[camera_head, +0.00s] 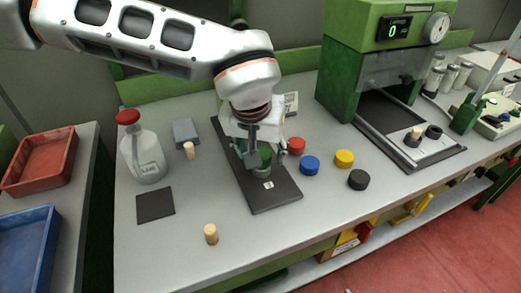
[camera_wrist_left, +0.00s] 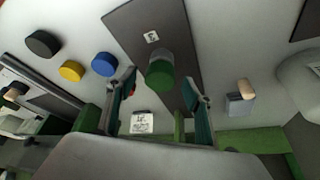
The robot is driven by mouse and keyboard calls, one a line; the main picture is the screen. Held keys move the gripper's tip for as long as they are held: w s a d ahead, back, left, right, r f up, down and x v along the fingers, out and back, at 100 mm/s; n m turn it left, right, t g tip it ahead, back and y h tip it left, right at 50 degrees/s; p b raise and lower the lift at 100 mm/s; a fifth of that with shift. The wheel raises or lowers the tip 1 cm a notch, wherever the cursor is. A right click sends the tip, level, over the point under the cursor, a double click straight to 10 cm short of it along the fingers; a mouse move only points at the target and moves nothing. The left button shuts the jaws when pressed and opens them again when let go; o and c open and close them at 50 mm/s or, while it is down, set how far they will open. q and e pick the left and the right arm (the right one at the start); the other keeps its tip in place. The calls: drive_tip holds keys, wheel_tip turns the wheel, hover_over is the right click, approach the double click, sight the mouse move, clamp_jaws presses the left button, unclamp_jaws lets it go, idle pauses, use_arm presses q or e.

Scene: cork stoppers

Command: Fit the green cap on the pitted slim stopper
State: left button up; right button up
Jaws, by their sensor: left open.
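The green cap (camera_head: 265,154) sits on a short grey-green cylinder on a long dark board, partly hidden by my left gripper. In the left wrist view the green cap (camera_wrist_left: 160,77) lies ahead of the fingers, near the gap between them. My left gripper (camera_head: 264,149) is open, its fingers apart and holding nothing. Which is pitted or slim cannot be told. My right gripper is not in view.
Red (camera_head: 297,146), blue (camera_head: 309,165), yellow (camera_head: 344,159) and black (camera_head: 358,180) caps lie right of the dark board (camera_head: 278,197). A red-topped bottle (camera_head: 143,150) and dark square pad (camera_head: 155,204) are left. A green machine (camera_head: 365,50) stands behind. The front middle is clear.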

use_arm(q)
drive_tip(key=v, duration=1.2)
